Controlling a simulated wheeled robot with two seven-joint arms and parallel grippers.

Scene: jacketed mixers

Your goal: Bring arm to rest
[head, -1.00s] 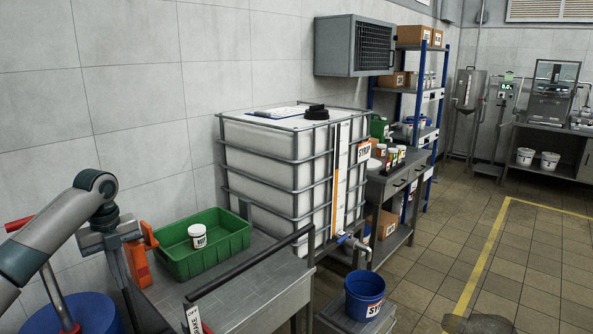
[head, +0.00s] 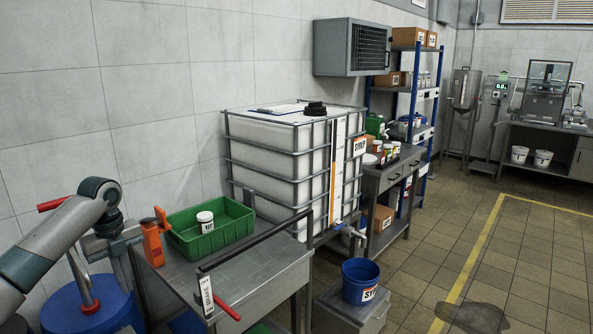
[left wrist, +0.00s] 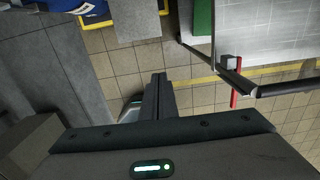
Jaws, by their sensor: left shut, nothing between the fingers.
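My left arm comes in from the left edge of the head view, bends at a dark joint and hangs down beside the grey work table's (head: 262,268) left end. The left gripper (head: 120,250) is partly hidden in the head view. In the left wrist view its two dark fingers (left wrist: 157,80) are together and empty, with tiled floor behind them. My right gripper is in neither view.
A green crate (head: 212,243) holding a white jar (head: 205,222) and an orange tool (head: 153,243) are near my wrist. A dark rail and red lever (head: 228,308) edge the table. A blue drum (head: 95,308) stands below my arm.

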